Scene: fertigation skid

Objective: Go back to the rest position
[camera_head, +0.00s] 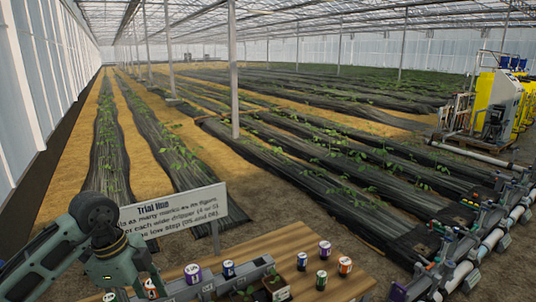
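My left arm (62,258) comes in from the lower left and bends down over the near left end of a wooden table (345,283). Its fingers cannot be made out and appear to lie below the bottom edge of the picture. I see nothing held. My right arm and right gripper are out of view.
Several small labelled cans, one purple and white (193,273) and one orange (345,265), stand on the table around a grey rail (240,272) and a small plant pot (277,287). A sign (174,213) stands behind. Pipes with valves (465,250) run at right; a yellow skid (490,105) stands farther back.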

